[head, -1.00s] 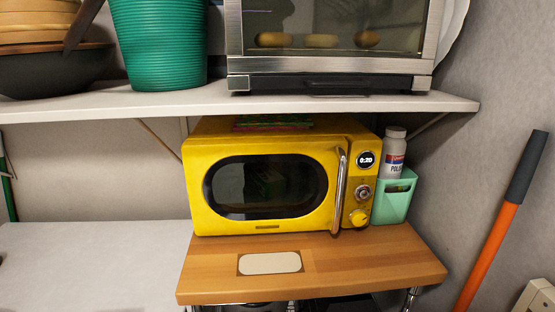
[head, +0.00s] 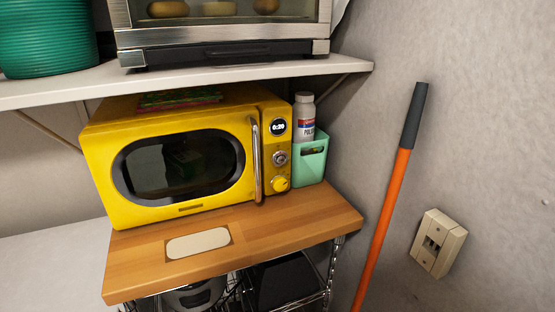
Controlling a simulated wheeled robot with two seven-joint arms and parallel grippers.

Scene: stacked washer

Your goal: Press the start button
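A yellow microwave (head: 176,162) stands on a wooden-topped cart (head: 270,235), its door shut. Its control strip on the right carries a round display (head: 277,127) reading what looks like 0:20. Below the display is a silver-rimmed knob (head: 280,158), and below that a yellow knob or button (head: 281,184). A chrome handle (head: 256,160) runs upright along the door's right edge. I cannot tell which control is the start button. Neither of my grippers is in view.
A mint-green holder (head: 312,164) with a white bottle (head: 304,112) stands close against the microwave's right side. A shelf (head: 215,75) with a toaster oven (head: 225,38) hangs above.

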